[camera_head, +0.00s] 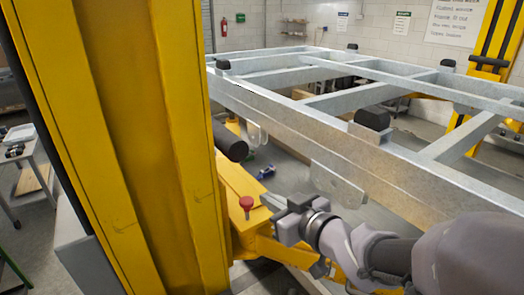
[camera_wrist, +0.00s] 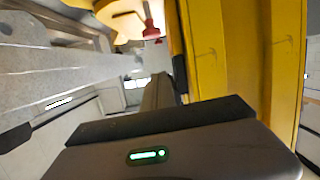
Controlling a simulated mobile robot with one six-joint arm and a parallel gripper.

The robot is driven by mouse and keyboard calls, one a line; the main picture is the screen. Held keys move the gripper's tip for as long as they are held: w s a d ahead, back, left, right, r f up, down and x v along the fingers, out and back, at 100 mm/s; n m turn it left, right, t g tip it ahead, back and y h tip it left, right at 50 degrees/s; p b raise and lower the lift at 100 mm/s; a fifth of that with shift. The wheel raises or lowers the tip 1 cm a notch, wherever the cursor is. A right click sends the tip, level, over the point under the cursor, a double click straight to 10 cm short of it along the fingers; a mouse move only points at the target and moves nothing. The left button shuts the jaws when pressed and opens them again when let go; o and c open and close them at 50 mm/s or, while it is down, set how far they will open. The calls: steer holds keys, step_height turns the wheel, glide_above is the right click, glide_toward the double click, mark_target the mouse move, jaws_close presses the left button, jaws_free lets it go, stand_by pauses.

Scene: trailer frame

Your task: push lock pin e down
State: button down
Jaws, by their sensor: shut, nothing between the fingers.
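The lock pin, with a red knob (camera_head: 246,203), stands upright on the yellow lift arm beside the yellow post. It also shows near the top of the wrist view as a red knob and stem (camera_wrist: 151,30). My gripper (camera_head: 268,200) is shut and empty, just right of the knob in the head view, with a small gap visible between them. In the wrist view the closed fingers (camera_wrist: 160,85) point toward the knob. No letter marking the pin is readable.
The yellow post (camera_head: 175,150) rises close on the left. The grey trailer frame (camera_head: 300,125) spans above and behind my gripper, with a hanging bracket plate (camera_head: 338,186) near my wrist. A black cylinder (camera_head: 230,142) sits behind the knob. A workbench (camera_head: 30,160) stands far left.

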glide_above(247, 208)
step_height(247, 208, down, 2)
steer(key=f, duration=0.2)
steer(key=f+b, duration=0.1)
steer(key=f, duration=0.1)
steer(key=shift+d, duration=0.3)
steer(key=shift+f, duration=0.3)
step_height(247, 208, down, 4)
steer(key=b, duration=0.4)
steer(key=shift+s+r, duration=0.1)
steer(key=shift+r, duration=0.05)
